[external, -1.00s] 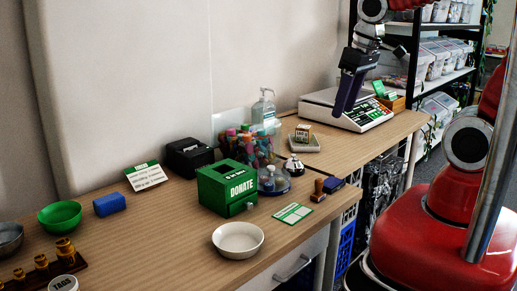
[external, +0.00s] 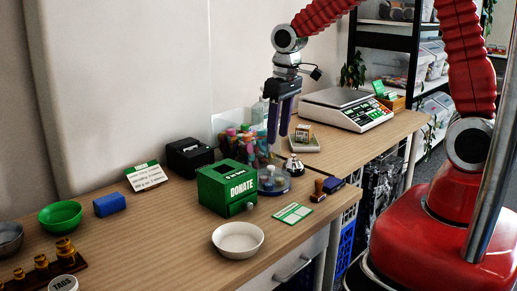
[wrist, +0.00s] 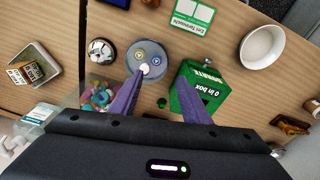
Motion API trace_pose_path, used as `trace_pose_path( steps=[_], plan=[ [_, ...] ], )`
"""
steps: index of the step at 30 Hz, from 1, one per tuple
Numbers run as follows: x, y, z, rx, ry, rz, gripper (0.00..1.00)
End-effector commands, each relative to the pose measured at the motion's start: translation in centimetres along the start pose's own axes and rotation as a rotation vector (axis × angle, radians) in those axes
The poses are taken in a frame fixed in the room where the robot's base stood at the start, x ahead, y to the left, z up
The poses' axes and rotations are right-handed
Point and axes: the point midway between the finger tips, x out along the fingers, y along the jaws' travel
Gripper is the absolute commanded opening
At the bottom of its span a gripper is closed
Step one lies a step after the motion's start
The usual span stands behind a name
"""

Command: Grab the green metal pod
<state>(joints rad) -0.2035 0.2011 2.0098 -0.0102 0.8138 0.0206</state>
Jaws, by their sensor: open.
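A green box marked DONATE (external: 227,190), with a slot label on top and a small knob low on its front, stands on the wooden table in the external view. It also shows in the wrist view (wrist: 203,86), right of centre. My gripper (external: 278,137) points down with two purple fingers, open and empty, in the air above and behind the box. In the wrist view my gripper (wrist: 162,77) has one finger over the round tray's edge and the other overlapping the green box's left side. A green bowl (external: 60,216) stands at the far left.
A round tray (external: 284,186) with small jars, a bell (external: 293,165) and a bin of colourful items (external: 240,145) crowd the box. A white bowl (external: 238,239) is in front, a black printer (external: 189,157) behind. A scale (external: 347,109) stands at back right.

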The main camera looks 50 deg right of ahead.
Motion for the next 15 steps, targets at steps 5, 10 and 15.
trace_pose_path(
  steps=[5,10,15],
  plan=[
    [3.1,-1.1,-3.3,-0.014,-0.007,-0.001,0.43],
    [5.7,-2.0,-6.6,-0.023,0.006,-0.001,0.43],
    [7.2,-2.7,-10.2,-0.024,0.044,-0.003,0.43]
  ],
)
